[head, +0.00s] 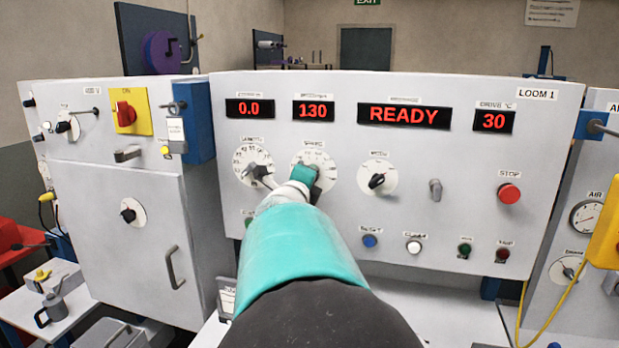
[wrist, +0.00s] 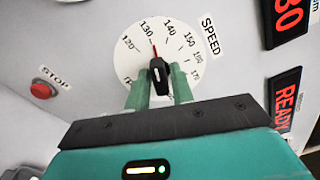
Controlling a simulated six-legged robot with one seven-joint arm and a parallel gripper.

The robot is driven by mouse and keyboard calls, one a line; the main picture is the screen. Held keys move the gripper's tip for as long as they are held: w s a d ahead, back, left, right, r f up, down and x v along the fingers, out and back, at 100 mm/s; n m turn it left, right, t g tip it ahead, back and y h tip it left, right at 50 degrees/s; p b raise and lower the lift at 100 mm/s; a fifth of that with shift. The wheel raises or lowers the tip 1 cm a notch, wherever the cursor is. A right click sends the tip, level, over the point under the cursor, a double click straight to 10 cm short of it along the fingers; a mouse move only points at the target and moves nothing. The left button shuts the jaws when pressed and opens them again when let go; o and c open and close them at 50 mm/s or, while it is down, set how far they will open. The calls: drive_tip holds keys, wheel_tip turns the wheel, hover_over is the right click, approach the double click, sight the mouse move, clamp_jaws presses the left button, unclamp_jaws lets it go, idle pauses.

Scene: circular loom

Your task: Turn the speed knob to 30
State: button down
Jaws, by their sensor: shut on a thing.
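The speed knob (wrist: 158,72) is a small black knob with a light line, on a round white dial (wrist: 126,68) labelled SPEED. A red mark on the dial lies above the knob, close to the 130 figure. Printed figures from 120 to 170 show; the lower part of the dial is hidden by my gripper. My gripper (wrist: 160,78) has its two green fingers shut on the knob, one on each side. In the head view my gripper (head: 302,178) covers the knob, on the dial (head: 325,160) below the red display (head: 313,110) reading 130.
Another dial (head: 243,158) sits close to the left, a third knob (head: 377,181) to the right. A red STOP button (head: 508,194) is further right. Blue (head: 370,241) and white (head: 413,247) buttons are below. Other displays read 0.0, READY and 30, the last labelled drive °C.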

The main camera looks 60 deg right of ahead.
drive_tip(key=shift+n, duration=0.3)
drive_tip(key=c, duration=1.4)
unclamp_jaws()
drive_tip(key=shift+a, duration=0.15)
drive_tip(key=s+a, duration=0.1)
drive_tip(key=a, duration=0.5)
drive_tip(key=shift+a, duration=0.35)
